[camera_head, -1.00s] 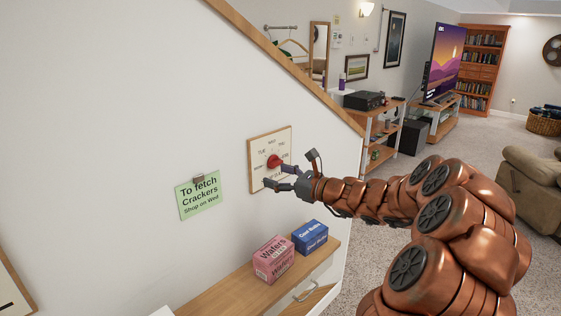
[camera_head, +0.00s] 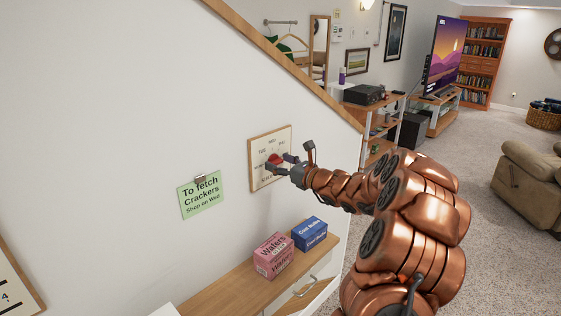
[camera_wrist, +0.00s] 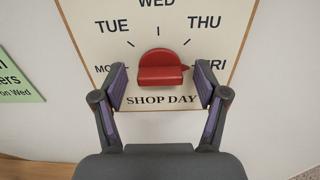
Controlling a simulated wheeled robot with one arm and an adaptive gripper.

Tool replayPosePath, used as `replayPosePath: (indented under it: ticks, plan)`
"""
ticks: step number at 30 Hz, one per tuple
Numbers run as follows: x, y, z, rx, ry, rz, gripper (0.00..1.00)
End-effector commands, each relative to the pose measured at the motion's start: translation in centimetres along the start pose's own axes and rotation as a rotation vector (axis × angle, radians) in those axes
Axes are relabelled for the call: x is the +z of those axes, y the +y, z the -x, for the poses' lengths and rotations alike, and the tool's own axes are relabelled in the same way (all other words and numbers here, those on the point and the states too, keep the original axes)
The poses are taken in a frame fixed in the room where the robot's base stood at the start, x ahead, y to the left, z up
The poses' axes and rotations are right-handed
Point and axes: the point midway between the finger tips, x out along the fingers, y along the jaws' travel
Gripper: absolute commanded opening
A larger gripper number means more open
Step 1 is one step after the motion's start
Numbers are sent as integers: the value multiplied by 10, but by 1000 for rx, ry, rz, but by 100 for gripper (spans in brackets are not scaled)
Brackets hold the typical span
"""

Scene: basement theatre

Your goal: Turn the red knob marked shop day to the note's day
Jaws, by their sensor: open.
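The red knob (camera_wrist: 160,68) sits on a wooden-framed dial board (camera_wrist: 90,36) on the wall, marked SHOP DAY, with MON, TUE, WED, THU and FRI around it. In the head view, my gripper (camera_head: 281,163) is at the board and partly covers the knob (camera_head: 274,160). A green note (camera_head: 200,194) on the wall reads "To fetch Crackers, Shop on Wed".
A wooden-topped cabinet (camera_head: 222,291) stands below the board, bearing a pink wafer box (camera_head: 273,256) and a blue box (camera_head: 310,234). Another framed dial (camera_head: 14,290) is at the lower left.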

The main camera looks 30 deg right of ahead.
Motion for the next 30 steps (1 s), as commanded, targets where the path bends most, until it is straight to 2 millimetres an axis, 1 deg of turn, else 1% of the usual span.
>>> replayPosePath:
  ticks: [6, 7, 23, 24, 30]
  plan:
    - [0, 0, 0, 0, -1, 1, 73]
    - [0, 0, 0, 0, -1, 1, 71]
    - [0, 0, 0, 0, -1, 1, 16]
    - [0, -4, 1, -1, -1, 2, 13]
    - [0, -1, 0, -1, -3, 11, 13]
